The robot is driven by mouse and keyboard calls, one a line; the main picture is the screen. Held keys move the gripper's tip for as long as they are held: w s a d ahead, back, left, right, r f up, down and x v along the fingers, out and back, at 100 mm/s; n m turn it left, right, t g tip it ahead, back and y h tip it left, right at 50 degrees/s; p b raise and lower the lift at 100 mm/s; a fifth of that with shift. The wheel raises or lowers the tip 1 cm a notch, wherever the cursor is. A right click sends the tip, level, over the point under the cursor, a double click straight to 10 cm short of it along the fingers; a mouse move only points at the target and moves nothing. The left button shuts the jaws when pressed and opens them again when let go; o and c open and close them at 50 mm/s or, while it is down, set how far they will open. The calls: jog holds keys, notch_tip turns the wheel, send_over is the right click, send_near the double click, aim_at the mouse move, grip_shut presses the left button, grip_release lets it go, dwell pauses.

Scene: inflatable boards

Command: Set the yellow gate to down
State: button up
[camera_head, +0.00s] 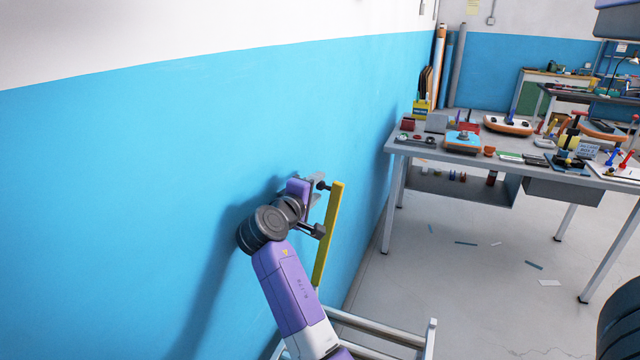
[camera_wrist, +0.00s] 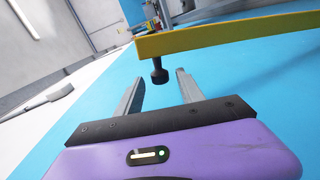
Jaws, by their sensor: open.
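The yellow gate (camera_head: 328,234) is a long flat bar beside the blue wall in the head view. It stands steeply, its top leaning a little to the right. In the wrist view the yellow gate (camera_wrist: 230,33) crosses the upper right, with a dark knob (camera_wrist: 159,72) on its near side. My gripper (camera_head: 320,207) is at the bar's left side in the head view. In the wrist view my gripper (camera_wrist: 158,82) is open, and the knob shows between its two fingers. I cannot tell whether either finger touches the knob. My arm hides part of the gate's mount.
A metal frame (camera_head: 385,335) stands low under the bar. A workbench (camera_head: 400,148) with tools and inflatable boards stands at the right. The blue wall (camera_head: 120,190) is close on the left. The floor (camera_head: 450,280) between is mostly clear, with small scraps.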

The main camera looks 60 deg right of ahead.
jog(key=shift+w+d+f, duration=0.1)
jog(key=shift+d+f, duration=0.05)
jog(key=shift+d, duration=0.6)
jog(key=shift+w+d+f, duration=0.1)
jog(key=shift+d+f, duration=0.05)
jog(key=shift+d, duration=0.55)
jog(key=shift+c, duration=0.5)
grip_shut()
jog(key=shift+s, duration=0.1)
